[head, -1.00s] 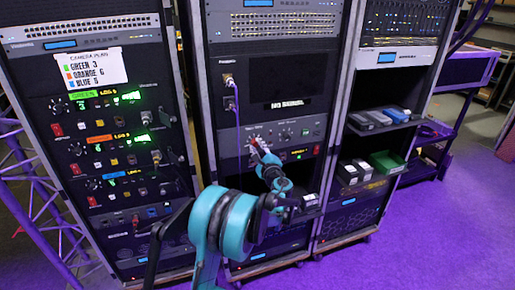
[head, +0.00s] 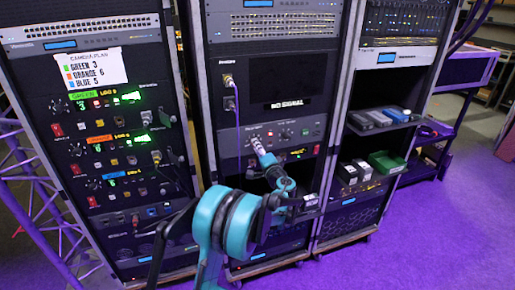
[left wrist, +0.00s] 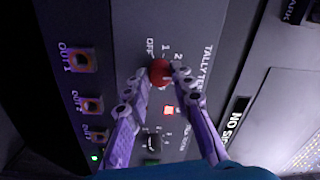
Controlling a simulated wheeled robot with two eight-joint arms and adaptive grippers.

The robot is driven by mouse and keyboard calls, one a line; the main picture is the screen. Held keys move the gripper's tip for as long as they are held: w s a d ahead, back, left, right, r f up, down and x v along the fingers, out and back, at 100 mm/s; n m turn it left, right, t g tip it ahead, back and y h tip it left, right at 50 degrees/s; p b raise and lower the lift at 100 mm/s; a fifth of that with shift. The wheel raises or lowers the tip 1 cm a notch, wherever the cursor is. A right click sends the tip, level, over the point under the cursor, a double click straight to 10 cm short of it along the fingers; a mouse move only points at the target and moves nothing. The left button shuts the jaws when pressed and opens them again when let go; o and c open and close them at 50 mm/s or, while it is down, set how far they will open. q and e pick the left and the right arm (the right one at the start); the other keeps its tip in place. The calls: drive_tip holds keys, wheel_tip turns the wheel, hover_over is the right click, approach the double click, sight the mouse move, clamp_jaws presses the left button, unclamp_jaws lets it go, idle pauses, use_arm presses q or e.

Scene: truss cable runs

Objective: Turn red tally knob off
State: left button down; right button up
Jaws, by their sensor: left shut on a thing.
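The red tally knob (left wrist: 160,71) sits on a grey panel, beside printed marks OFF, 1 and 2 and a TALLY TEST label. Its pointer position is too small to tell. My left gripper (left wrist: 166,78) is shut on the knob, with one finger on either side of it in the left wrist view. In the head view my left gripper (head: 263,152) is at the grey panel (head: 232,146) of the middle rack, and the knob is hidden behind it. My right gripper is not in view.
A small lit red button (left wrist: 169,110) and a black knob (left wrist: 153,142) lie close below the red knob, between my fingers. OUT 1 connector (left wrist: 83,59) is to the left. The left rack (head: 110,190) and right rack (head: 375,215) flank the middle one.

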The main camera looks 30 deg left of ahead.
use_arm(q)
drive_tip(key=shift+w+n+g+h+p, duration=0.15)
drive_tip(key=shift+n+p, duration=0.2)
drive_tip(key=shift+n, duration=5.5)
drive_tip(key=shift+s+n+g+h+p, duration=0.15)
drive_tip(key=shift+n+p, duration=0.2)
drive_tip(key=shift+n, duration=5.5)
drive_tip(key=shift+w, duration=0.1)
drive_tip(key=c, duration=1.3)
unclamp_jaws()
drive_tip(key=shift+d, duration=0.1)
